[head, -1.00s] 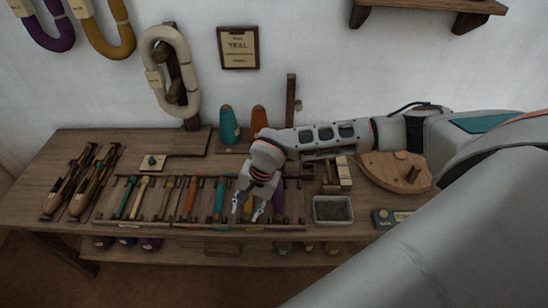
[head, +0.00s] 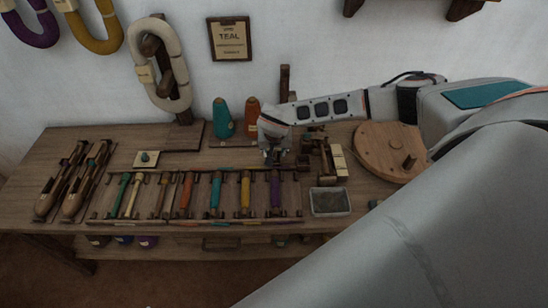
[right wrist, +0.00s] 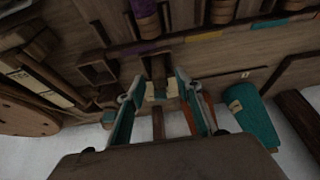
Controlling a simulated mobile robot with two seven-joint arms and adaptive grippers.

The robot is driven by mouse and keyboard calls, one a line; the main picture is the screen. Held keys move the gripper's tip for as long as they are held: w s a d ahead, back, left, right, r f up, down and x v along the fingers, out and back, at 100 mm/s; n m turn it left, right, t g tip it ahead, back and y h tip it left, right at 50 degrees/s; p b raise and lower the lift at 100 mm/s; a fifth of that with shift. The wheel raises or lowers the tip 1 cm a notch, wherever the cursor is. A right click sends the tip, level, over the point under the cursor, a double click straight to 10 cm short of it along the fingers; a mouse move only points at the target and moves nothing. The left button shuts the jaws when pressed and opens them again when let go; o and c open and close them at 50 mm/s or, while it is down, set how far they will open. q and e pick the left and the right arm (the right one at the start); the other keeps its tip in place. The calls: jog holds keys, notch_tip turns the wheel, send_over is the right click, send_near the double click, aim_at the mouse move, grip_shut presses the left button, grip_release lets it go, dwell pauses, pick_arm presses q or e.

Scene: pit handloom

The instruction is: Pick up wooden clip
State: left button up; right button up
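My right gripper (head: 275,160) points down over the back part of the table, behind the purple end of the bobbin rack. In the right wrist view its two fingers (right wrist: 158,95) stand apart, with a brown wooden piece (right wrist: 158,123) showing in the gap; I cannot tell whether it lies between the fingers or beyond them. Small dark wooden pieces (head: 316,139) stand just right of the gripper. I cannot tell for sure which piece is the wooden clip. My left gripper is not in view.
The rack (head: 200,220) of coloured bobbins lies in front. A teal cone (head: 222,118) and an orange cone (head: 252,118) stand behind left. A grey tray (head: 330,202) and a round wooden board (head: 385,150) are to the right. A post (head: 284,82) rises behind.

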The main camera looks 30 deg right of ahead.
aim_at(274, 152)
jog(key=shift+w+f, duration=0.1)
jog(key=shift+f, duration=0.25)
jog(key=shift+c, duration=0.4)
jog(key=c, duration=0.8)
jog(key=shift+c, duration=0.2)
notch_tip(274, 152, up, 20)
jog(key=p, duration=0.1)
